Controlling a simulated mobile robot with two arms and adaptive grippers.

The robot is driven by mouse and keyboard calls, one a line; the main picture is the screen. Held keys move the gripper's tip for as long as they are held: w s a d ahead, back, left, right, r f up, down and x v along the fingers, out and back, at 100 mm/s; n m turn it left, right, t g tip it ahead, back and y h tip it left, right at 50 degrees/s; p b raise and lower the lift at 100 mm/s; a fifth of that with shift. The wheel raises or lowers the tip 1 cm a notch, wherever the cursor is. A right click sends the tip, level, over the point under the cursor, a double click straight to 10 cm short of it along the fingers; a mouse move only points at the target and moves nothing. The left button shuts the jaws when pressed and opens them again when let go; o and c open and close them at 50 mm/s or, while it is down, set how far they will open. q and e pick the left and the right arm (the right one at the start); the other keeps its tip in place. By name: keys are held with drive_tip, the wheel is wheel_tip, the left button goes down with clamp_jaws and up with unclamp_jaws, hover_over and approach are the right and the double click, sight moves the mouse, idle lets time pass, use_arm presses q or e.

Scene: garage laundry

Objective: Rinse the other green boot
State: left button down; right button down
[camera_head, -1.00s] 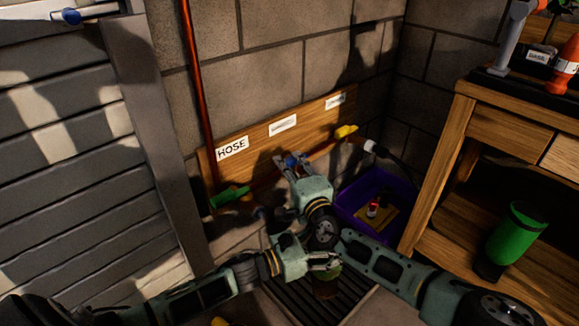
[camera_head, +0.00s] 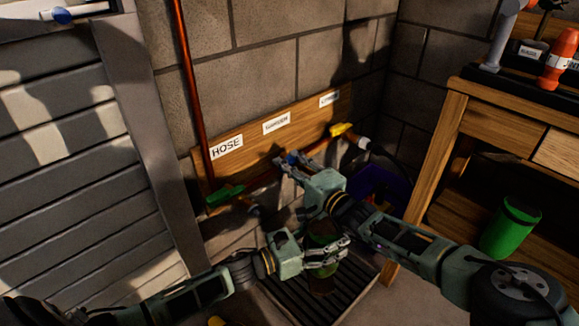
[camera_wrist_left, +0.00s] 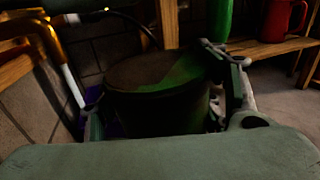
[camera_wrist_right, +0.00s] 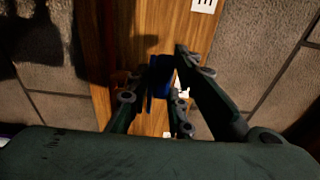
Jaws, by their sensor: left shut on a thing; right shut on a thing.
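My left gripper (camera_head: 338,252) is shut on a green boot (camera_head: 323,232) with dark brown dirt on it, above the floor grate (camera_head: 345,296). The left wrist view shows this boot (camera_wrist_left: 150,100) close up between the fingers, its sides mostly dark with a green patch at the top. My right gripper (camera_head: 288,164) is shut on a blue valve handle (camera_wrist_right: 162,76) at the wooden wall board. A clean-looking bright green boot (camera_head: 510,228) stands on the bench's lower shelf. I cannot make out running water.
The wooden board (camera_head: 240,165) carries a HOSE label and a pipe with a green handle (camera_head: 225,194) and a yellow handle (camera_head: 341,130). A purple bin (camera_head: 380,184) sits in the corner behind my right arm. The workbench (camera_head: 440,150) stands at right.

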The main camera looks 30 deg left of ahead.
drive_tip(key=shift+r, duration=0.5)
drive_tip(key=c, duration=1.7)
unclamp_jaws()
drive_tip(key=shift+f, duration=0.15)
drive_tip(key=shift+f, duration=0.15)
drive_tip(key=v, duration=1.2)
